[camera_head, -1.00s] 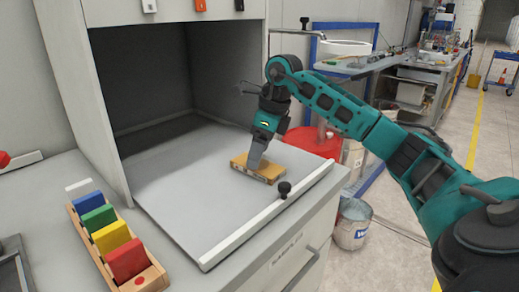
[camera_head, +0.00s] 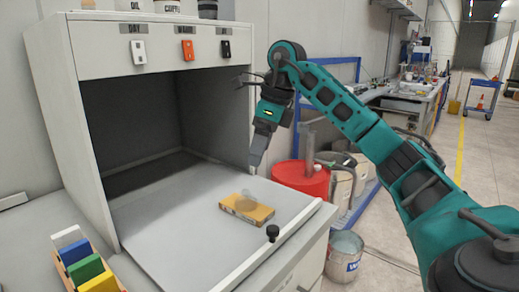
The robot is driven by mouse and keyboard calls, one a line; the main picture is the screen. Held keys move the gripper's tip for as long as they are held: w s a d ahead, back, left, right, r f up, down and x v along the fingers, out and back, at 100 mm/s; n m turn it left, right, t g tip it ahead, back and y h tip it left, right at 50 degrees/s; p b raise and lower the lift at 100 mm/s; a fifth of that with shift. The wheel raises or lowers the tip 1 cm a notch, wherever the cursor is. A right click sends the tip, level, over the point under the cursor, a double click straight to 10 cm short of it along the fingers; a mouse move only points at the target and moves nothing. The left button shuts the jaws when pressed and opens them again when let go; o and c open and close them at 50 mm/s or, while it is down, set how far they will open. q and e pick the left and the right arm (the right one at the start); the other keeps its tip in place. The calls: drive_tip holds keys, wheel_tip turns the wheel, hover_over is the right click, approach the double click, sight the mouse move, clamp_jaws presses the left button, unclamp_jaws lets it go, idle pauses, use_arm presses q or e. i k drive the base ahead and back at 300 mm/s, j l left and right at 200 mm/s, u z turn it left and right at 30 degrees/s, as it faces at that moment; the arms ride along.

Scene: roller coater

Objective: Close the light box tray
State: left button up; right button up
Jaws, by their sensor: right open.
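The light box (camera_head: 150,75) is a grey cabinet with a dark, open inside. Its flat grey tray (camera_head: 180,225) is pulled out toward the front right, with a pale front rail and a black knob (camera_head: 272,233). A small yellow-orange block (camera_head: 246,210) lies on the tray near the rail, with a greyish round patch on top. My right gripper (camera_head: 256,158) points down above the tray's right edge, behind the block and apart from it. It holds nothing that I can see. My left gripper is out of view.
A wooden rack (camera_head: 62,272) of coloured plates stands on the counter at the lower left. White, orange and black switches (camera_head: 187,50) sit on the box's top panel.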

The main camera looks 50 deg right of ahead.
sight(178, 234)
drive_tip(key=k, duration=1)
